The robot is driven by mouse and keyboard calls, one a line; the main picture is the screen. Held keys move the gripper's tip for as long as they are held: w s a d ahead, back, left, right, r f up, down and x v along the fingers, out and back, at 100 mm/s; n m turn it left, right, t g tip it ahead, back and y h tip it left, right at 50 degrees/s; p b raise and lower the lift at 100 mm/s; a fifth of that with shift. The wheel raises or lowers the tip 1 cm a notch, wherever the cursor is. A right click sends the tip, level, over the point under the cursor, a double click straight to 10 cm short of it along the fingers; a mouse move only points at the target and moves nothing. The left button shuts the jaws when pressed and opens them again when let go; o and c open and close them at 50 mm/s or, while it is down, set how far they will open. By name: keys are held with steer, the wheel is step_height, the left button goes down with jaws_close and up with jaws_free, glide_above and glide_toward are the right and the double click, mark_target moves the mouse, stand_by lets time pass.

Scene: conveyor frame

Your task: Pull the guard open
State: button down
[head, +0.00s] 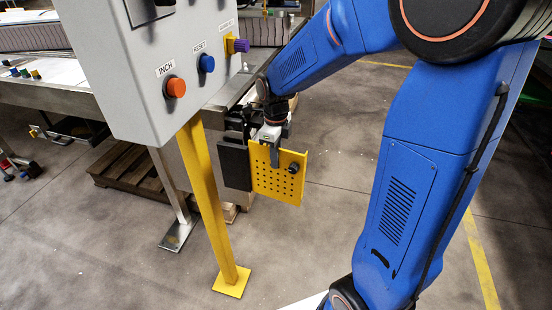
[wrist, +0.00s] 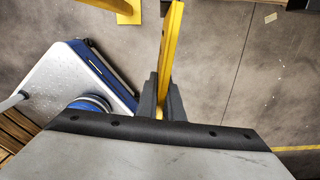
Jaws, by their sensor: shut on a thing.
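The guard (head: 277,181) is a yellow plate with rows of small holes and a black knob on its right part. It stands upright beside a dark panel (head: 235,164) at the end of the conveyor frame. My gripper (head: 271,136) comes down on the guard's top edge from above. In the wrist view the guard (wrist: 172,42) is seen edge-on as a yellow strip running between the dark fingers of my gripper (wrist: 161,98). The fingers are shut on it. The guard's hinge is not clearly visible.
A grey control box (head: 150,75) with orange, blue and purple buttons stands close on the left, on a yellow post (head: 207,195). A wooden pallet (head: 130,170) lies under the conveyor frame. The floor in front of the guard is clear.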

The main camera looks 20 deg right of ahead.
steer(key=c, duration=1.9)
jaws_free()
steer(key=shift+r, duration=0.1)
steer(key=shift+r, duration=3.65)
